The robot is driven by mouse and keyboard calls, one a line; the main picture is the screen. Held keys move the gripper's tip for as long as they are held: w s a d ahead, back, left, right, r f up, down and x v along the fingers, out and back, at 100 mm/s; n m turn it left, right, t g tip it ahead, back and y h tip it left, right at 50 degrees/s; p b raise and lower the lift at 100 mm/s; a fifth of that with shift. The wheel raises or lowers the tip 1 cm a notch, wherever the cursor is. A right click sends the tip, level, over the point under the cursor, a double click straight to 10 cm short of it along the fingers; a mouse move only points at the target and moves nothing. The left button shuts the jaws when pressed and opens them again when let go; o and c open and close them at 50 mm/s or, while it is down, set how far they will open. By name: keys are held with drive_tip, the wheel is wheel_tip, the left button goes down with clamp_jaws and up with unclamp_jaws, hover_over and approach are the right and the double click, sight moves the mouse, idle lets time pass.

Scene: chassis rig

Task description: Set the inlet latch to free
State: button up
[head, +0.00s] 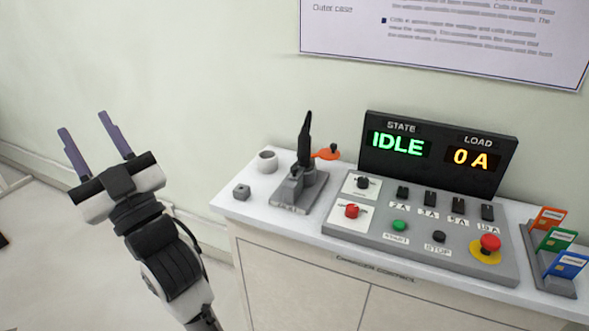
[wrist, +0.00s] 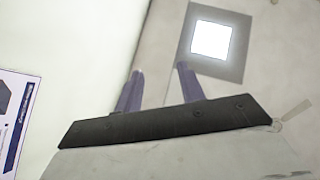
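My gripper (head: 84,122) is raised at the left in the head view, fingers apart and empty, well away from the cabinet top. In the wrist view my gripper (wrist: 160,69) points at a ceiling with a bright lamp. No part is legibly labelled inlet latch. A grey device (head: 296,189) with an upright black handle (head: 306,140) stands on the cabinet's left half. An orange piece (head: 327,154) sticks out behind it to the right. A black knob (head: 362,183) and a red knob (head: 351,211) sit on white plates of the console; their labels are too small to read.
The display (head: 438,151) reads IDLE and 0 A. The grey console (head: 463,263) carries switches, buttons and a red mushroom button (head: 490,243). A white cylinder (head: 267,161) and grey block (head: 241,192) are at left. A card rack (head: 548,262) is at right.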

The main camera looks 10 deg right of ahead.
drive_tip(key=w+d+f+m+h, duration=0.4)
drive_tip(key=w+d+f+h, duration=0.5)
drive_tip(key=d, duration=0.4)
drive_tip(key=m+g+h, duration=0.3)
drive_tip(key=m+h, duration=0.1)
drive_tip(key=h, duration=0.1)
approach(296, 170)
drive_tip(key=p+x, duration=0.3)
drive_tip(key=x, duration=0.8)
clamp_jaws()
